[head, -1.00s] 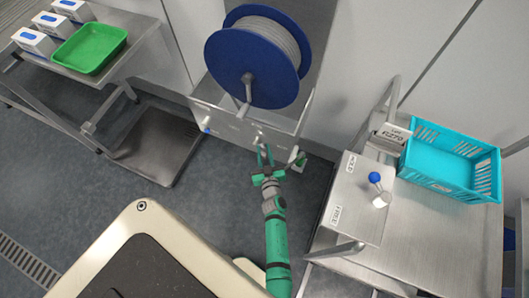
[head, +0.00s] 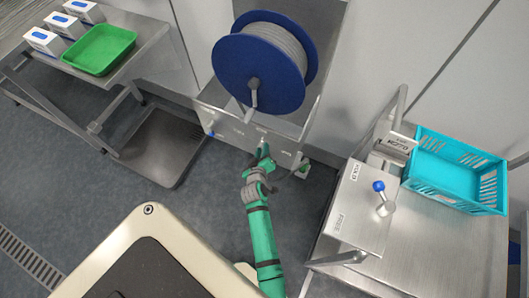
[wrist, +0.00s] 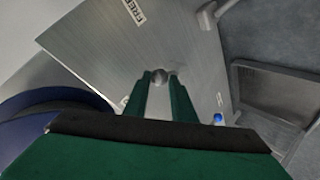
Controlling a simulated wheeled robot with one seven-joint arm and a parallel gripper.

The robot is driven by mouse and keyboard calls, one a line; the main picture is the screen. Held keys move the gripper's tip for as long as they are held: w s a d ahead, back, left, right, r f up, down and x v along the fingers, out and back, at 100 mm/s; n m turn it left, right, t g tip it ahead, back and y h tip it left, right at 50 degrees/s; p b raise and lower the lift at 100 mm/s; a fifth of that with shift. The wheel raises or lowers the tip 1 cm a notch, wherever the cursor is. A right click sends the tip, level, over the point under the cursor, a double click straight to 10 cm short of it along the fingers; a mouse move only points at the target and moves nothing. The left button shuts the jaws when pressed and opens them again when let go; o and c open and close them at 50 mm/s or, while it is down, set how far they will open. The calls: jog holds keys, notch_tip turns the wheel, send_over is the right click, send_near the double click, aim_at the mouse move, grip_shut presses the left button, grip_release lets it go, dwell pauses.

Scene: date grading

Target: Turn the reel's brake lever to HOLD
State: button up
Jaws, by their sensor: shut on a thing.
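The blue reel (head: 232,62) with grey line stands at the top middle of the head view. Below it is a metal front panel (head: 225,125) with small labels. My gripper (head: 263,152) is at this panel. In the wrist view, its two green fingers (wrist: 159,82) close on a round grey lever end (wrist: 158,73) that stands out from the panel. A FREE label (wrist: 134,11) shows on the panel in the wrist view. Another label there is partly hidden by a finger. I cannot read HOLD on this panel.
A steel table at right carries a box with a blue-knobbed lever (head: 380,187), marked HOLD and FREE, and a turquoise crate (head: 455,170). A blue knob (head: 211,134) sits at the panel's left. A green tray (head: 100,50) and white boxes stand on the left shelf.

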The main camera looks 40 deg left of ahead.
jog(key=shift+w+a+r+n+h, duration=0.1)
jog(key=shift+a+r+n+h, duration=0.55)
jog(key=shift+n+h, duration=0.3)
jog(key=shift+s+a+n+t+h, duration=0.2)
jog(key=shift+a+n+t+h, duration=0.3)
jog(key=shift+a+n+h, duration=0.45)
grip_shut()
jog(key=o, duration=1)
grip_release()
jog(key=shift+s+f, duration=0.15)
jog(key=v, duration=1.1)
jog(key=shift+a, duration=0.15)
